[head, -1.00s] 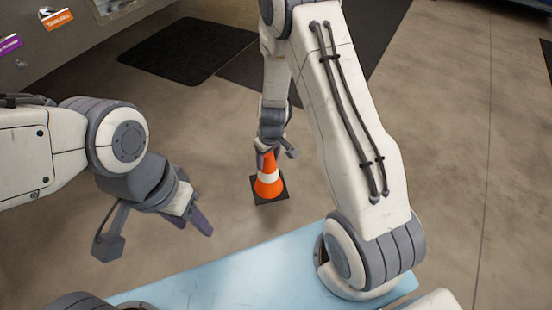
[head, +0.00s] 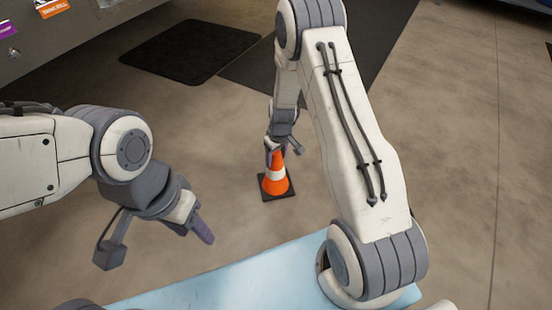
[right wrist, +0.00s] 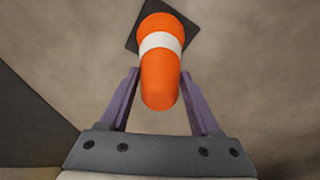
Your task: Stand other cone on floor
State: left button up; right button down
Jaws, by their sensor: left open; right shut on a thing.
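One orange cone (head: 276,184) with a white band and a black square base is in the middle of the head view. It looks upright, with its base at or close to the floor; I cannot tell whether it touches. My right gripper (head: 272,152) is shut on the cone's upper part from above. In the right wrist view its two purple fingers lie on either side of the cone (right wrist: 160,88), and the base (right wrist: 133,40) shows beyond. My left gripper (head: 199,221) is open and empty, to the left of the cone and apart from it.
A black mat (head: 190,50) lies on the floor behind, with a darker floor strip (head: 340,85) beside it. A grey panel with labels (head: 80,30) stands at the upper left. The concrete floor around the cone is clear.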

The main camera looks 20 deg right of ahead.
jog(key=shift+c, duration=0.5)
grip_release()
jog(key=shift+f, duration=0.1)
